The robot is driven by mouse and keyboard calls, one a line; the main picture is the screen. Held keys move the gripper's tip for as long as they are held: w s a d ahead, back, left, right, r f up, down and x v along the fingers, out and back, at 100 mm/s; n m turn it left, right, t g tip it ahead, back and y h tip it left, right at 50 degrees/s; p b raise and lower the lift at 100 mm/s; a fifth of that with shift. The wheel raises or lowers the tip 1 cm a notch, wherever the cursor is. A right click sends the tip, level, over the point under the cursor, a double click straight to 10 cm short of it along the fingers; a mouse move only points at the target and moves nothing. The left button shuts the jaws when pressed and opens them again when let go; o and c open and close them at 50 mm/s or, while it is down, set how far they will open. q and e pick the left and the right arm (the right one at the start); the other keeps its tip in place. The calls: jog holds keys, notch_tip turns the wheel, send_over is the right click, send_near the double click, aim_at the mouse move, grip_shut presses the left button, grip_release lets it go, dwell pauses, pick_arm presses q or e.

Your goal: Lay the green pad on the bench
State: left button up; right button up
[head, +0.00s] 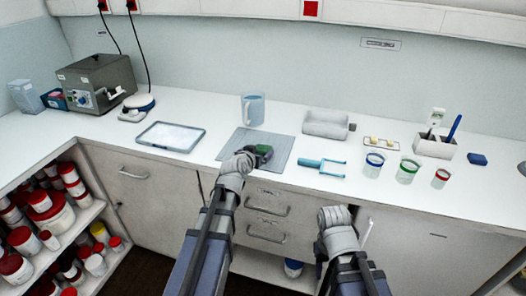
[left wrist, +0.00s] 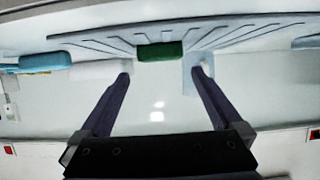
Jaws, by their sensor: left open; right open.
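The green pad (head: 264,150) is a small dark green block at the ribbed grey mat (head: 232,151) on the bench (head: 200,108). My left gripper (head: 250,153) is right beside the pad in the head view and partly covers it. In the left wrist view the pad (left wrist: 160,51) shows between the two spread fingertips and a little past them, against the ribbed mat (left wrist: 105,42). My left gripper (left wrist: 160,74) is open, with nothing visibly clamped. My right gripper (head: 335,214) is low in front of the bench edge, away from the pad; its jaws are open.
A blue jug (head: 253,108) stands behind the mat. A tray (head: 171,136) lies left; a blue scraper (head: 322,167) and grey scoop (head: 326,123) lie right. Several coloured-rim cups, including a green one (head: 408,170), stand further right. Bare bench shows between them.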

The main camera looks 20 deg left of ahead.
aim_at(263, 148)
pick_arm(q)
jog(key=shift+f+b+x, duration=0.1)
jog(key=shift+b+x, duration=0.55)
jog(key=shift+x, duration=1.1)
jog(key=shift+f+b+x, duration=0.15)
jog(key=shift+b+x, duration=0.5)
jog(key=shift+x, duration=1.1)
jog(key=shift+s, duration=0.2)
jog(key=c, duration=1.3)
notch_tip(263, 148, up, 10)
jog(key=p, duration=1)
jog(key=shift+r, duration=0.1)
